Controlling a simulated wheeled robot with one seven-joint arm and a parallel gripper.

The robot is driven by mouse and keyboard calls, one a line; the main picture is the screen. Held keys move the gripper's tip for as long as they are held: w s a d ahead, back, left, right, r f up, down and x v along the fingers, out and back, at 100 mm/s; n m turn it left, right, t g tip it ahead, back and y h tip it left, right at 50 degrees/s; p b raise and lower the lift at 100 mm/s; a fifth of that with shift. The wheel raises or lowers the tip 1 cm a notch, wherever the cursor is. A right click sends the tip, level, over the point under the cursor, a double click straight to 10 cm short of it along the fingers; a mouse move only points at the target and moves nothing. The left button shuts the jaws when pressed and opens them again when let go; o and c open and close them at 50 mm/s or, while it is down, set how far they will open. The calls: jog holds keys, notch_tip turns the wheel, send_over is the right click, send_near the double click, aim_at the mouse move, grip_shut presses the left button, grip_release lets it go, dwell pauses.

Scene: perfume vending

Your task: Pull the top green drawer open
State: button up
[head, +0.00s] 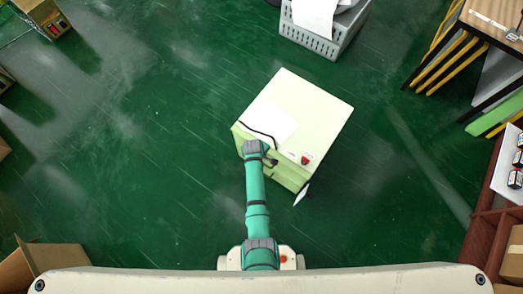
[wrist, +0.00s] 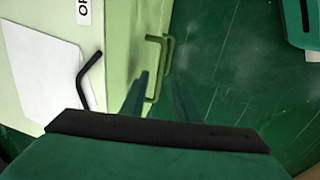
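The pale green drawer cabinet (head: 312,112) stands in the middle of the head view, turned at an angle. Its light green front shows in the wrist view (wrist: 130,45), with an olive-green bar handle (wrist: 168,52) standing out from it.
A black cable (wrist: 90,80) and a white sheet (wrist: 50,75) lie on the cabinet top. A red item (head: 306,159) sits near its right corner. A grey crate (head: 322,35) stands behind. Green floor (head: 130,150) is clear at left.

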jog(key=shift+w+d+f, duration=0.15)
jog(key=shift+w+f, duration=0.05)
jog(key=shift+f, duration=0.9)
jog(key=shift+w+d+f, duration=0.1)
jog(key=shift+w+f, duration=0.05)
jog(key=shift+f, duration=0.9)
grip_shut()
